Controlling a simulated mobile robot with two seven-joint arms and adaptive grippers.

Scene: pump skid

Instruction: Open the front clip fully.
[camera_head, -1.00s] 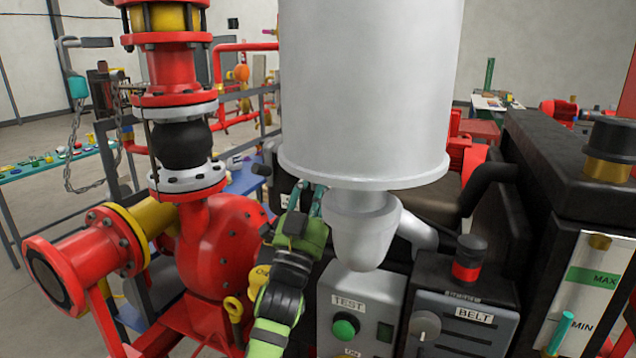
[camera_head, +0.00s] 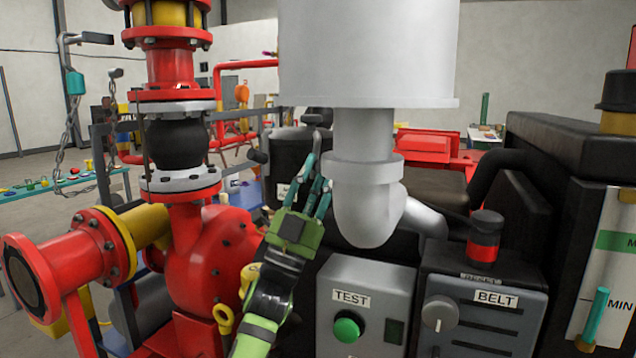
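A large pale grey canister (camera_head: 368,50) fills the top centre, with a pipe elbow (camera_head: 365,205) below it. I cannot make out a front clip on the parts of the canister in view; its upper part is cut off by the frame. My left gripper (camera_head: 321,160), with teal fingers on a green and black wrist, points upward just left of the elbow and below the canister's rim. Its fingers look spread, with nothing visible between them. I cannot tell whether they touch anything. My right gripper is not in view.
A grey TEST box (camera_head: 362,300) and a BELT panel (camera_head: 480,318) stand below the elbow. A red pump (camera_head: 210,255) with flanged pipes is at left. A black tank with a level gauge (camera_head: 610,260) is at right.

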